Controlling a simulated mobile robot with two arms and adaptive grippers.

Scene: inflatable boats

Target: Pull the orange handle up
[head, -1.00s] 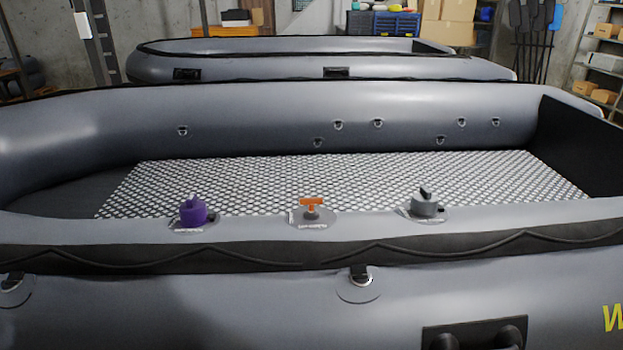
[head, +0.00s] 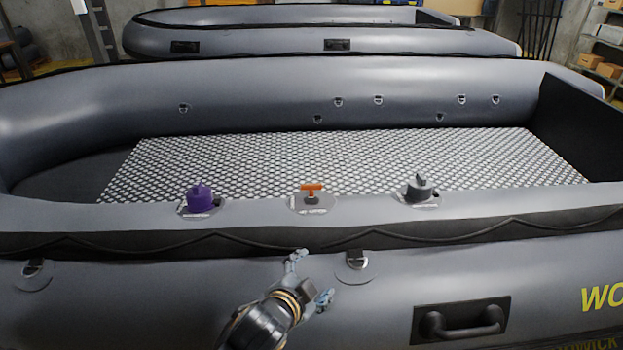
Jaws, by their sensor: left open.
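The orange handle (head: 312,188) is a small T shape on a dark round base, set on a grey patch on top of the near boat tube. My left gripper (head: 312,276) has come in from the bottom of the head view, in front of the near tube's side. It is open and empty, with its fingers apart, below the handle in the picture and not touching it. My right gripper is not in view.
A black grab handle (head: 461,320) is on the boat's near side. A second boat (head: 330,35) stands behind.

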